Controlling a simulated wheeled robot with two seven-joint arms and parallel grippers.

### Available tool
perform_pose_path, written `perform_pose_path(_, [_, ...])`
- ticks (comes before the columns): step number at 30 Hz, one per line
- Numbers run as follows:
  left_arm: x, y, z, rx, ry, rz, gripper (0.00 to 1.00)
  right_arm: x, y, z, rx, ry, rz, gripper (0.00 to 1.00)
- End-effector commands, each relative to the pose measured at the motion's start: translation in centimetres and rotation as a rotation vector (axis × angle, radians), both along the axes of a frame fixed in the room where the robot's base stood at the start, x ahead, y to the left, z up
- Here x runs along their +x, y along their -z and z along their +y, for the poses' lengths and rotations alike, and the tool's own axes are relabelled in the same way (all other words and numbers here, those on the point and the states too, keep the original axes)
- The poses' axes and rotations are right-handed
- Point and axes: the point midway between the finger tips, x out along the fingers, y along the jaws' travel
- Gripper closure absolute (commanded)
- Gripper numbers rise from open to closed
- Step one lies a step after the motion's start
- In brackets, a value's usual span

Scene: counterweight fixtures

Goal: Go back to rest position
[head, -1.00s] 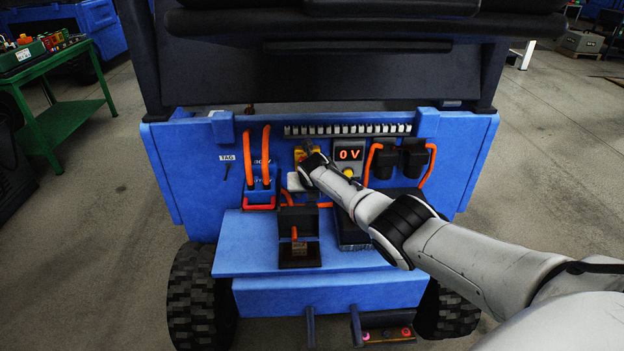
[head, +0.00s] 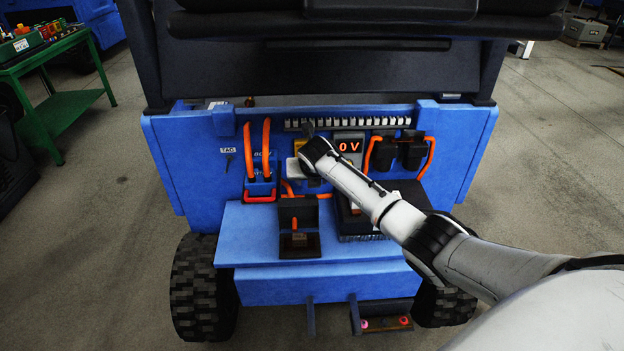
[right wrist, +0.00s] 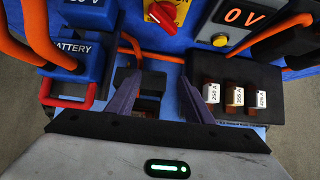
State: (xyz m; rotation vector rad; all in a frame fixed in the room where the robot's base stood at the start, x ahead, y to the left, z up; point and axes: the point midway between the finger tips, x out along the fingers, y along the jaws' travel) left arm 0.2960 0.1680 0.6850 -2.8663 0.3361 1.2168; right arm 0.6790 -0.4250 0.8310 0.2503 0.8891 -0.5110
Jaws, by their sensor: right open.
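My right arm reaches in from the right in the head view, in front of the blue vehicle's rear panel (head: 200,150). My right gripper is mostly hidden behind its wrist there. In the right wrist view the right gripper (right wrist: 158,92) is open, with nothing between its two fingers. It points toward the panel, left of the black fuse block (right wrist: 262,85) and right of the blue battery connector (right wrist: 72,62). The red rotary switch (right wrist: 163,15) on a yellow plate lies above the fingers. My left gripper is not in view.
The display (head: 348,146) reads 0 V. Orange cables (head: 266,150) loop out from the panel. A black box with an orange lever (head: 299,228) stands on the blue step. A green table (head: 60,100) is at the left. Open floor (head: 560,140) lies at the right.

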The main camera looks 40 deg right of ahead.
Motion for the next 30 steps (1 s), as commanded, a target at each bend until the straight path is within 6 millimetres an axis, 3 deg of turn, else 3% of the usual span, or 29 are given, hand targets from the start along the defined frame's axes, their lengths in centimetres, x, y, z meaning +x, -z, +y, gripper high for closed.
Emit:
perform_pose_path(11, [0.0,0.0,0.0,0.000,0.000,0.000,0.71,-0.1,0.4,0.2,0.008,0.005,-0.002,0.53])
perform_pose_path(14, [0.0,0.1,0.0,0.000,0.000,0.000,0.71,-1.1,2.4,1.7,0.064,0.044,-0.026,0.53])
perform_pose_path(16, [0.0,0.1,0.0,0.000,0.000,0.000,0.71,-2.6,4.9,3.6,0.146,0.105,-0.059,0.53])
perform_pose_path(20, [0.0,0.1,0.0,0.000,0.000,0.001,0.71,-7.3,10.5,8.8,0.393,0.294,-0.142,0.53])
perform_pose_path(24, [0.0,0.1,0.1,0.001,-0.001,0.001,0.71,-13.7,15.0,14.4,0.709,0.564,-0.211,0.53])
perform_pose_path(30, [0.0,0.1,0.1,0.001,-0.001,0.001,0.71,-24.1,17.9,20.8,1.156,1.033,-0.246,0.53])
